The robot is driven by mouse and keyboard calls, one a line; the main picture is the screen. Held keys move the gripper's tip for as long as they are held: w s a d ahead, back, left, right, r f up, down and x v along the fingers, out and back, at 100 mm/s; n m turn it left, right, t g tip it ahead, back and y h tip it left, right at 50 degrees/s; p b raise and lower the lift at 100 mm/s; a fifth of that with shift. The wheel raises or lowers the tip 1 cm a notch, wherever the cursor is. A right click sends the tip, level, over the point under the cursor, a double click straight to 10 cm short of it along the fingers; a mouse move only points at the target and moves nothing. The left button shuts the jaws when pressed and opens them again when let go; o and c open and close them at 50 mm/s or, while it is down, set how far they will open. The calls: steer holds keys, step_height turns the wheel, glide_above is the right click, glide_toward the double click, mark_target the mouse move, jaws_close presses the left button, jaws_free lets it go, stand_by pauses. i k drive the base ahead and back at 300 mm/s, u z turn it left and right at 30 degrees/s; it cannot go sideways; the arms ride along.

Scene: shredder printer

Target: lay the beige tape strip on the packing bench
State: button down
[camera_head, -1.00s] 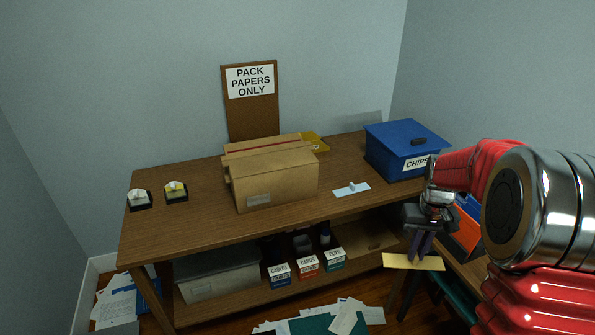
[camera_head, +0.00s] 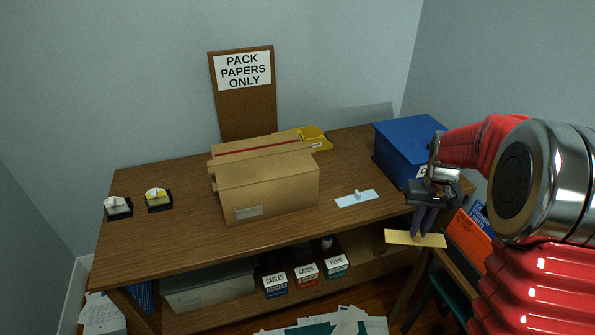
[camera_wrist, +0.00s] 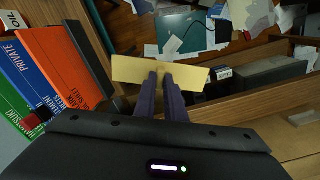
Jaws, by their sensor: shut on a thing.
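My gripper (camera_head: 421,234) is shut on the beige tape strip (camera_head: 401,238), a flat pale yellow piece held level in front of the packing bench's right front edge. In the wrist view the strip (camera_wrist: 128,70) sticks out on both sides of my fingertips (camera_wrist: 160,76). The packing bench (camera_head: 160,240) is a brown wooden table with a lower shelf. A light blue strip with a small knob (camera_head: 345,202) lies on its top, right of the cardboard box.
A cardboard box (camera_head: 270,190) stands mid-bench, with a yellow item (camera_head: 322,143) behind it. A blue bin (camera_head: 392,150) stands at the right end. Two small dispensers (camera_head: 118,208) sit at the left. Bare top lies at the left and front. Binders (camera_wrist: 60,68) stand nearby.

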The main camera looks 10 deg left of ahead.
mark_target(186, 239)
steer(key=z, duration=0.25)
steer(key=i, duration=0.65)
steer(key=u, duration=2.3)
steer(key=i, duration=0.25)
steer(key=u, duration=2.1)
